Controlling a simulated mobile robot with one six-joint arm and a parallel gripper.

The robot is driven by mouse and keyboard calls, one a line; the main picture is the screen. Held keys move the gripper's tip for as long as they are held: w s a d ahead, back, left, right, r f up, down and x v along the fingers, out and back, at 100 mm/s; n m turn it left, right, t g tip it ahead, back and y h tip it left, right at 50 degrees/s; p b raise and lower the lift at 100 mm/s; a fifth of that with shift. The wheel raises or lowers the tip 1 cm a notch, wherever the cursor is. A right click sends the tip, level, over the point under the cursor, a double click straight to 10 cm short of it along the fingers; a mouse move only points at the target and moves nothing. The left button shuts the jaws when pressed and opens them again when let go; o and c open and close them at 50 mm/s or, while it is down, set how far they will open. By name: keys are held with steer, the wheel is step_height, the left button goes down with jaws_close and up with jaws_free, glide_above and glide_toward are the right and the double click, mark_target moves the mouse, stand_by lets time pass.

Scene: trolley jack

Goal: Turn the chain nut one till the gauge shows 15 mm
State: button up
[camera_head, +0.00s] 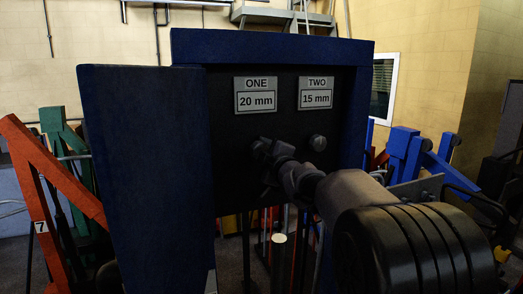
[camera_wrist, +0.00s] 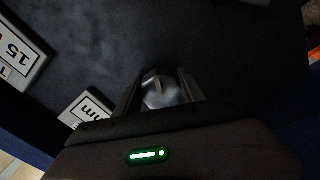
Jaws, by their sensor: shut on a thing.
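The dark panel (camera_head: 290,112) carries two gauges side by side. Gauge ONE (camera_head: 256,97) reads 20 mm and gauge TWO (camera_head: 316,95) reads 15 mm. My gripper (camera_head: 264,155) reaches in from the lower right and is at the nut under gauge ONE. In the wrist view the grey metal nut (camera_wrist: 160,92) sits between the two jaws (camera_wrist: 158,95), which are shut on it. In the head view the gripper hides this nut. The other nut (camera_head: 318,143), below gauge TWO, is free and apart from my gripper.
A blue frame (camera_head: 275,47) surrounds the panel, with a wide blue plate (camera_head: 145,180) on its left. Red and green steel parts (camera_head: 55,170) stand at left, and blue equipment (camera_head: 410,155) at right. Gauge plates (camera_wrist: 85,108) lie close to my gripper in the wrist view.

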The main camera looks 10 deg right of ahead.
steer(key=m+p, duration=0.1)
steer(key=m, duration=0.4)
steer(key=shift+a+m, duration=0.1)
steer(key=shift+m, duration=0.2)
steer(key=shift+a+m+p, duration=0.1)
steer(key=shift+m+p, duration=0.35)
steer(key=shift+m, duration=1.65)
steer(key=o, duration=1.4)
steer(key=shift+f, duration=0.1)
steer(key=s+d+b, duration=0.1)
steer(key=s, duration=0.4)
steer(key=s+d+b, duration=0.1)
steer(key=s, duration=0.5)
steer(key=s+d+b, duration=0.1)
steer(key=s, duration=0.5)
steer(key=shift+d, duration=0.2)
steer(key=shift+f, duration=0.1)
